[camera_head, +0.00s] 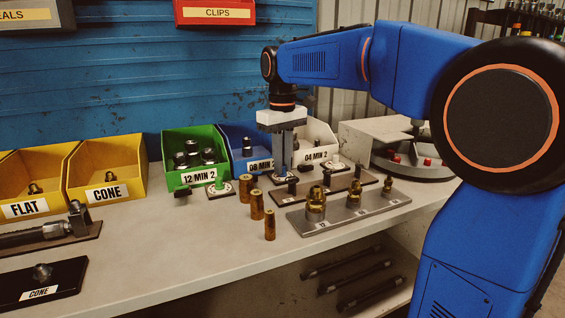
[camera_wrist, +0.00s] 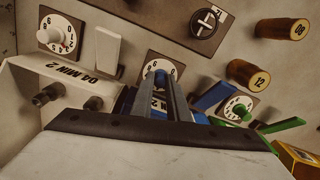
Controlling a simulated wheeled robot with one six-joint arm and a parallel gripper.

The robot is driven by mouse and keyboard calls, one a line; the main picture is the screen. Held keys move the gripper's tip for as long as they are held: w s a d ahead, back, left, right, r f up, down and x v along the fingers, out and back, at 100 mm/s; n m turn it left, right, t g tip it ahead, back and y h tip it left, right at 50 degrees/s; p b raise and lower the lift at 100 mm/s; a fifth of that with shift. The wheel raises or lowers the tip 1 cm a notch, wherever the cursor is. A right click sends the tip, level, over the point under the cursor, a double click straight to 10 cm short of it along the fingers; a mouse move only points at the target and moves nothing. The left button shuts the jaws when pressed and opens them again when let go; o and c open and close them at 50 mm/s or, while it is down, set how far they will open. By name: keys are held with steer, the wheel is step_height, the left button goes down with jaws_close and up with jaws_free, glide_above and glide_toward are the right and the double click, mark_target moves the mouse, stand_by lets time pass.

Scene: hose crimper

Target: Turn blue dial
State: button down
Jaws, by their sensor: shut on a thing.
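The blue dial (camera_wrist: 173,63) is a white numbered face on a dark plate, in front of the blue bin. In the head view, its plate (camera_head: 275,180) shows at the foot of my gripper (camera_head: 283,170). My gripper points straight down over the dial. In the wrist view, the fingertips (camera_wrist: 160,75) are close together at the dial's middle, shut on its knob. The fingers hide most of the knob and part of the face, so I cannot read its setting.
The green dial (camera_head: 220,186) and white dial (camera_head: 336,164) stand on either side. Behind are the green bin (camera_head: 190,176), blue bin (camera_head: 238,139) and white bin (camera_head: 312,153).

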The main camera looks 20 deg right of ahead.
steer(key=c, duration=1.7)
jaws_free()
step_height(320, 180, up, 17)
steer(key=shift+r, duration=0.2)
steer(key=shift+s, duration=0.1)
